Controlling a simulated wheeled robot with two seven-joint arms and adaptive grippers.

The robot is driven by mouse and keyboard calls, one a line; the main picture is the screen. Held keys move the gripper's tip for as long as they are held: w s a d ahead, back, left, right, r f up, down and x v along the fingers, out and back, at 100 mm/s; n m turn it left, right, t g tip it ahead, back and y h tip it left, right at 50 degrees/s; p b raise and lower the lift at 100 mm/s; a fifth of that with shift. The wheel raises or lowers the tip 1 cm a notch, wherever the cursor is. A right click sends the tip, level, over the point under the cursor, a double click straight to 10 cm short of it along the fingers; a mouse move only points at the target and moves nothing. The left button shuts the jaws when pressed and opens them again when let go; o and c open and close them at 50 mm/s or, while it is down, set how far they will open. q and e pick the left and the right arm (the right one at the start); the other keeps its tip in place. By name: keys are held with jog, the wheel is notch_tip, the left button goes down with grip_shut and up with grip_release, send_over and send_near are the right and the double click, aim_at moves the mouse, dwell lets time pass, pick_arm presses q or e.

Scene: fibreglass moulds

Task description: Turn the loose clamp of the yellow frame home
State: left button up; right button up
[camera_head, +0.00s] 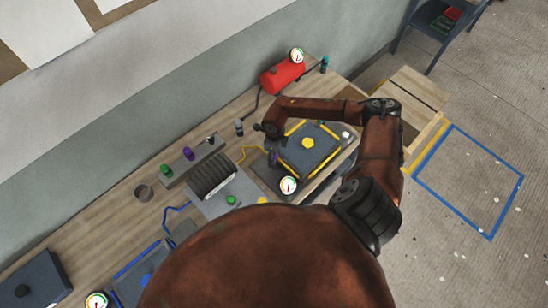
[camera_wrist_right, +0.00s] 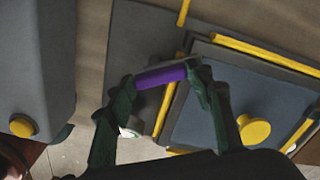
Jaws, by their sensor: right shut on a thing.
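The yellow frame (camera_head: 292,163) is a row of yellow bars around a blue-grey plate (camera_head: 321,157) with a yellow knob (camera_head: 307,143) at its middle. In the right wrist view the plate (camera_wrist_right: 200,125) and a long yellow bar (camera_wrist_right: 265,55) lie right of and beyond the fingers. My right gripper (camera_head: 273,146) is at the frame's left side; in its wrist view the gripper (camera_wrist_right: 166,80) is shut on a purple handle (camera_wrist_right: 160,77) with a grey strip along it. I cannot tell whether this handle belongs to the loose clamp. My left gripper is out of view.
A dial gauge (camera_head: 288,185) stands close to the frame's near corner. A red tank (camera_head: 282,76) is behind. Left are a ribbed grey block (camera_head: 212,179) and a rack with green and purple knobs (camera_head: 188,153). A yellow hose runs left of the frame.

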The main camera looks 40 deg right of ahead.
jog(key=m+b, duration=0.2)
jog(key=m, duration=0.3)
jog(key=shift+s+m, duration=0.1)
jog(key=shift+m, duration=0.2)
jog(key=shift+d, duration=0.1)
dwell(0.3)
jog(key=o, duration=1.2)
jog(key=shift+c, duration=0.2)
jog(key=shift+r, duration=0.2)
notch_tip(320, 180, up, 12)
jog(key=shift+f, duration=0.15)
